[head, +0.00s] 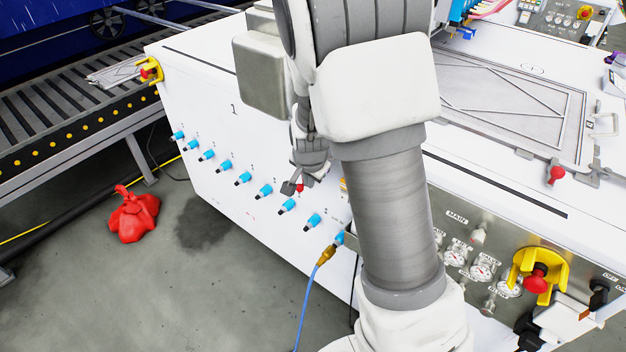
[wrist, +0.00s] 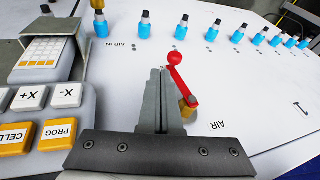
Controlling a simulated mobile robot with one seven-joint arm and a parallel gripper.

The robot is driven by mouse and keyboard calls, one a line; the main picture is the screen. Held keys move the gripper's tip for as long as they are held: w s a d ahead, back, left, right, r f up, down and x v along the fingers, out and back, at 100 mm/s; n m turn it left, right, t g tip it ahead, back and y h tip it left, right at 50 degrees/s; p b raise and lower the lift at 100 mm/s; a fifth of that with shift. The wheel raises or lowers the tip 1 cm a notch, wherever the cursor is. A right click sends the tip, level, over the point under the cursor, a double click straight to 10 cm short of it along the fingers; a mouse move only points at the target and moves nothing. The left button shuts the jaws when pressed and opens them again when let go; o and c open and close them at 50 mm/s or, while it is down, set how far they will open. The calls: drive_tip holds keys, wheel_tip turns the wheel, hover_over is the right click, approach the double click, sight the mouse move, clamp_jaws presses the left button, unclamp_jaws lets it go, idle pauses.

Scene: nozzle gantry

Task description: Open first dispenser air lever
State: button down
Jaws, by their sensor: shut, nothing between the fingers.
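A red lever (wrist: 180,82) with a round red knob at its end is mounted on a brass-coloured valve on the white machine face, near the printed word AIR. In the wrist view it stands just right of my fingers, its knob beyond the fingertips. My gripper (wrist: 159,72) is shut and empty, its fingers beside the lever; I cannot tell if they touch it. In the head view the gripper (head: 290,187) is at the machine's front face, with a small red part of the lever (head: 300,187) showing beside it. My arm hides the area to the right.
A row of blue fittings (head: 244,178) runs along the machine face. A blue hose (head: 310,300) hangs from a brass connector. A keypad box (wrist: 45,48) and large buttons (wrist: 40,115) are close at left in the wrist view. Gauges (head: 482,270) and a red emergency button (head: 537,277) sit at right.

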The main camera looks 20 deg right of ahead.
sight(301, 188)
drive_tip(key=shift+w+a+f, duration=0.55)
drive_tip(key=shift+w+f, duration=0.15)
drive_tip(key=shift+f, duration=0.1)
drive_tip(key=shift+w+a+f, duration=0.3)
drive_tip(key=shift+w+f, duration=0.05)
drive_tip(key=shift+f, duration=0.2)
drive_tip(key=shift+s, duration=0.15)
